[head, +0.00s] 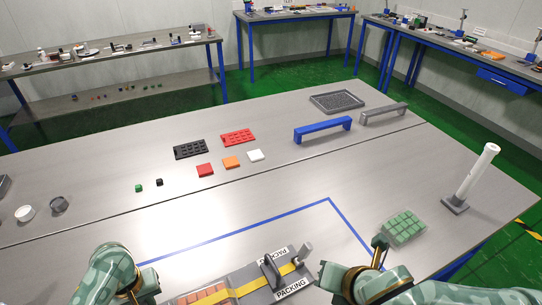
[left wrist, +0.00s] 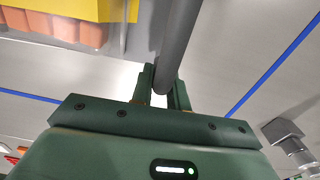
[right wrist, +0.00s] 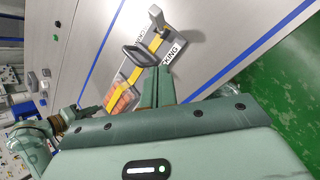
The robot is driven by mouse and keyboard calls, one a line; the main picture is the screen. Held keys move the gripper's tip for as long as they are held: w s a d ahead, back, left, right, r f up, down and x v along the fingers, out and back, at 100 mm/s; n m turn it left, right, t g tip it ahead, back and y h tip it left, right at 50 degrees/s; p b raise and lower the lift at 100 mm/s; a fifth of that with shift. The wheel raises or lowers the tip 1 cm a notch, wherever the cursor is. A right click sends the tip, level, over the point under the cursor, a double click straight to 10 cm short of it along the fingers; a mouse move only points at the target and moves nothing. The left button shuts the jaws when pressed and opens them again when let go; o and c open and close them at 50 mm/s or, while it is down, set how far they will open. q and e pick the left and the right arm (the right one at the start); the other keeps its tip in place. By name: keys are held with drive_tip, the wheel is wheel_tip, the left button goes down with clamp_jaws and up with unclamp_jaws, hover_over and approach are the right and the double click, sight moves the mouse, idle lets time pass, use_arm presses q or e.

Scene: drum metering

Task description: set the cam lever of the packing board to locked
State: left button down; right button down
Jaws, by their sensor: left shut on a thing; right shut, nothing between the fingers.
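The packing board (head: 238,279) lies at the front middle of the table, with a yellow strap, orange blocks and a PACKING label. A grey lever-like part (head: 304,251) stands at its right end, seemingly the cam lever; it also shows in the right wrist view (right wrist: 157,17). Its locked or unlocked setting cannot be told. A dark looped handle (head: 271,271) rises beside the strap. My right gripper (right wrist: 156,78) is shut and empty, just short of the label side.
A clear tray of green blocks (head: 403,227) sits right of the board, close to my right arm. A white post (head: 474,175) stands at the right edge. Red, orange and white blocks, black and red grids and a blue handle (head: 323,129) lie farther back. Blue tape marks the work area.

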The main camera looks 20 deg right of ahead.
drive_tip(key=f, duration=0.1)
approach(303, 257)
wheel_tip(303, 257, down, 3)
drive_tip(key=a, duration=0.2)
drive_tip(key=shift+w+d+f, duration=0.3)
drive_tip(key=shift+w+f, duration=0.05)
drive_tip(key=shift+w, duration=0.25)
drive_tip(key=shift+w+d+f, duration=0.25)
drive_tip(key=shift+w+f, duration=0.1)
drive_tip(key=shift+w, duration=0.25)
drive_tip(key=shift+w+d+f, duration=0.15)
drive_tip(key=shift+w+d, duration=0.05)
drive_tip(key=shift+w, duration=0.3)
drive_tip(key=shift+w+d+f+y, duration=0.15)
drive_tip(key=shift+w+d+y, duration=0.25)
drive_tip(key=shift+d, duration=0.3)
drive_tip(key=shift+w+d+f, duration=0.1)
drive_tip(key=shift+d+f, duration=0.05)
drive_tip(key=shift+d, duration=0.1)
